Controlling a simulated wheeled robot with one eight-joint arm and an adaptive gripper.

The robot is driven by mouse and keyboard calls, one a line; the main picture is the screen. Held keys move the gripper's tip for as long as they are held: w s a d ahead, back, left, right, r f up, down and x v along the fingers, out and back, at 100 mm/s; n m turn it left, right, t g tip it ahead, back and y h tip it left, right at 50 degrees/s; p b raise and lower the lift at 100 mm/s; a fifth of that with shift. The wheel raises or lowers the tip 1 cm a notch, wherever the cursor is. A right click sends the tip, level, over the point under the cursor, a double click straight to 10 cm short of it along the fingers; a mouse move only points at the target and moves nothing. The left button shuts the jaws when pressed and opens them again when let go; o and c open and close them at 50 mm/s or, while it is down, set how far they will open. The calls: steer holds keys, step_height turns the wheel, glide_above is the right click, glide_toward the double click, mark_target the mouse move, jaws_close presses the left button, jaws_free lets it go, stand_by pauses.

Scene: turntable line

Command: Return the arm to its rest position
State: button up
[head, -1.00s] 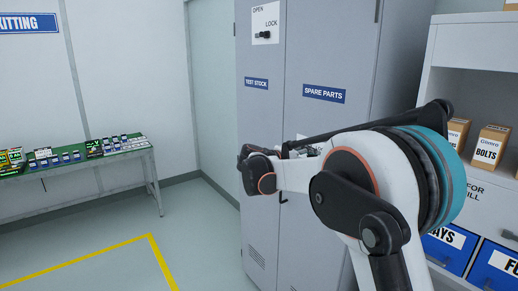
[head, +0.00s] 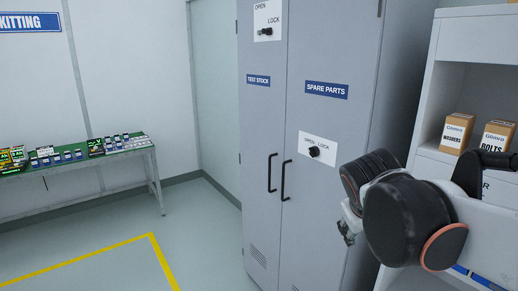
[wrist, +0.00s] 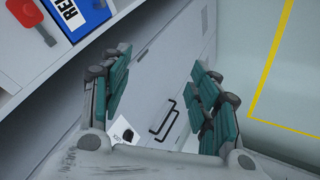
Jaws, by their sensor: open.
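My gripper (wrist: 160,78) is open and empty in the wrist view, with its teal-padded fingers spread apart. In the head view my gripper (head: 347,226) is partly hidden behind my dark wrist joint at the lower right. My folded arm fills that corner, in front of the cabinet's right side and the shelf. The grey two-door cabinet (head: 300,60) stands behind it with both doors shut. In the wrist view its black handles (wrist: 163,118) show between the fingers, apart from them.
A shelf unit (head: 482,40) with cardboard boxes (head: 457,133) stands at the right, close to my arm. A green-topped table (head: 110,152) with small goods is at the left. Floor inside the yellow line (head: 100,255) is clear.

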steer(key=s+a+f+m+y, duration=0.1)
steer(key=s+a+f+y, duration=0.1)
steer(key=s+f, duration=0.2)
steer(key=s+a+f+m+y, duration=0.1)
steer(key=s+f, duration=0.3)
steer(key=s, duration=0.6)
steer(key=shift+s+a+f+m+t+y+b, duration=0.3)
steer(key=shift+s+a+y+b, duration=0.05)
steer(key=shift+y+b, duration=0.05)
